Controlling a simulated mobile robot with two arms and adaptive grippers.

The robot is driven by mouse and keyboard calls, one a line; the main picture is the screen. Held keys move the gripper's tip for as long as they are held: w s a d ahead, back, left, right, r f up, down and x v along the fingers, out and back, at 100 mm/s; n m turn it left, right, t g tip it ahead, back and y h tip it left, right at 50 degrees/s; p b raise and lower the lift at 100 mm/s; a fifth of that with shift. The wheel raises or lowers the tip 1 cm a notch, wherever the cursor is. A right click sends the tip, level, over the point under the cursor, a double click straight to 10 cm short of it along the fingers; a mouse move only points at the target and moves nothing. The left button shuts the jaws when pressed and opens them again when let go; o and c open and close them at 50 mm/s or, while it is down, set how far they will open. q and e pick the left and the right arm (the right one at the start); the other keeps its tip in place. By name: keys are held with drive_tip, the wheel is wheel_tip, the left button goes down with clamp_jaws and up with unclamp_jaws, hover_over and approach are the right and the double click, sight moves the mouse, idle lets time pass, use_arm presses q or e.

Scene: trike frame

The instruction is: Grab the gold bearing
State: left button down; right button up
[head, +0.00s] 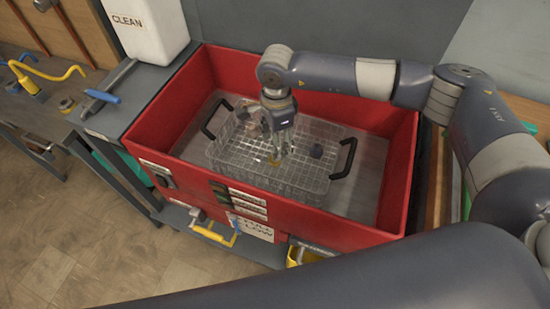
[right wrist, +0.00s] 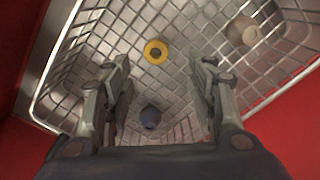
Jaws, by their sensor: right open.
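The gold bearing (right wrist: 155,51) is a small yellow ring with a dark centre, lying on the floor of a wire basket (head: 223,160). In the head view it shows as a small yellow spot (head: 274,162) below my right gripper (head: 283,150), partly seen through the mesh. My right gripper reaches down into the basket from above. In the right wrist view its fingers (right wrist: 163,68) are wide apart with nothing between them, and the bearing appears just beyond the fingertips, near the middle. My left gripper is not in view.
The basket has black handles (head: 347,157) and sits inside a red-walled bin (head: 210,192). A blue-grey rounded part (right wrist: 150,116) and a beige cylindrical part (right wrist: 242,31) also lie in the basket.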

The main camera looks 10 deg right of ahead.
drive_tip(key=f, duration=0.2)
drive_tip(key=f+p, duration=0.1)
drive_tip(key=f, duration=0.2)
drive_tip(key=shift+s+a+f+p, duration=0.3)
drive_tip(key=shift+s+f, duration=0.05)
drive_tip(key=shift+f, duration=0.2)
drive_tip(key=c, duration=1.2)
